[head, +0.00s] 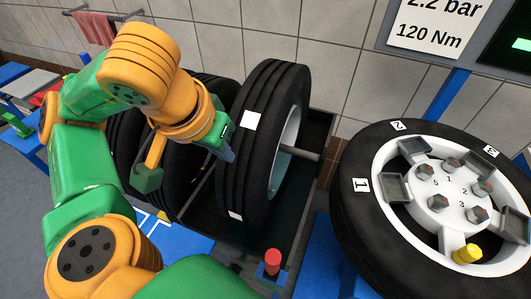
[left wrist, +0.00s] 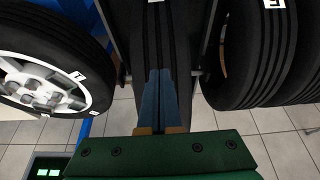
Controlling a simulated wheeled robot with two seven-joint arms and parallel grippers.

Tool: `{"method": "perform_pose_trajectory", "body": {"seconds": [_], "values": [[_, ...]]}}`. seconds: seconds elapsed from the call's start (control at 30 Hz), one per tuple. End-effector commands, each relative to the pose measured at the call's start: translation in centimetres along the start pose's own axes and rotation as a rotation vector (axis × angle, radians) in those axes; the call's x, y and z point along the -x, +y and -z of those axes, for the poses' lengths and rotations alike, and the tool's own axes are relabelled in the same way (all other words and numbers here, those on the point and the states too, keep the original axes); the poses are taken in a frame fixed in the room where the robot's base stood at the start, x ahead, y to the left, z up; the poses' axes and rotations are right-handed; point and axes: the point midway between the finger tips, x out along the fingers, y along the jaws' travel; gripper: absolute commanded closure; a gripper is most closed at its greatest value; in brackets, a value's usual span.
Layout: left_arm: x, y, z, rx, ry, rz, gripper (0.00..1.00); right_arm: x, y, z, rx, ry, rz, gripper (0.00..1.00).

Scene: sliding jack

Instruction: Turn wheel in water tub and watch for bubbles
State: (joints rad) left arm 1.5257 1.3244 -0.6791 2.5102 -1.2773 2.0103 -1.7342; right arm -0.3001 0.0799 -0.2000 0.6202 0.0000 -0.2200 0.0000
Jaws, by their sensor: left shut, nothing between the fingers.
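A black wheel (head: 262,130) with a pale rim and white tread labels stands upright on a grey axle (head: 300,152) in a dark tub (head: 293,215). Its grooved tread also fills the upper middle of the left wrist view (left wrist: 155,45). My left gripper (head: 227,150) is at the left side of the tread, with its blue fingers (left wrist: 162,95) shut together and empty, pointing at the tread. I cannot tell whether the fingertips touch the tire. The water surface is hard to make out in the dark tub, and I see no bubbles. My right gripper is not in view.
Other black tires (head: 182,175) stand left of the tub, partly behind my arm. A wheel with numbered nuts (head: 440,195) lies at the right. A red-topped post (head: 272,258) stands near the tub's front. A sign (head: 440,22) hangs at upper right.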

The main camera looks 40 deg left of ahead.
Motion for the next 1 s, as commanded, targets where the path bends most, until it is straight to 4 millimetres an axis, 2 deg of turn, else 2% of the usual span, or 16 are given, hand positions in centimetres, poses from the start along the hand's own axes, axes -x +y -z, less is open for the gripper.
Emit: {"method": "perform_pose_trajectory", "body": {"seconds": [0.03, 0.17, 0.23, 0.47, 0.57, 0.83, 1.0], "values": [[2.9, 0.0, 1.2, -0.001, 0.002, 0.0, 1.0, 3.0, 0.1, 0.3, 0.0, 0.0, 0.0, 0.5], [6.3, 0.0, 2.6, 0.0, 0.0, 0.0, 1.0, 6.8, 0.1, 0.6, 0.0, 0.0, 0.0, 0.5], [7.4, 0.0, 3.1, -0.002, 0.002, 0.001, 1.0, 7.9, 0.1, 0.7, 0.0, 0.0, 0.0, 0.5], [6.7, 0.0, 2.8, -0.003, 0.002, 0.001, 1.0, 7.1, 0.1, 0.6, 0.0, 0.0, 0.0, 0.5], [6.3, 0.1, 3.5, -0.001, -0.002, -0.003, 1.0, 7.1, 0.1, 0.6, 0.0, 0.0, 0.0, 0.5], [3.4, 0.1, 10.5, 0.001, -0.005, 0.001, 1.0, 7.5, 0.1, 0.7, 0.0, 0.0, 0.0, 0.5], [2.1, 0.1, 15.1, 0.0, -0.005, 0.0, 1.0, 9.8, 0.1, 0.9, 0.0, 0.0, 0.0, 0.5]]}}
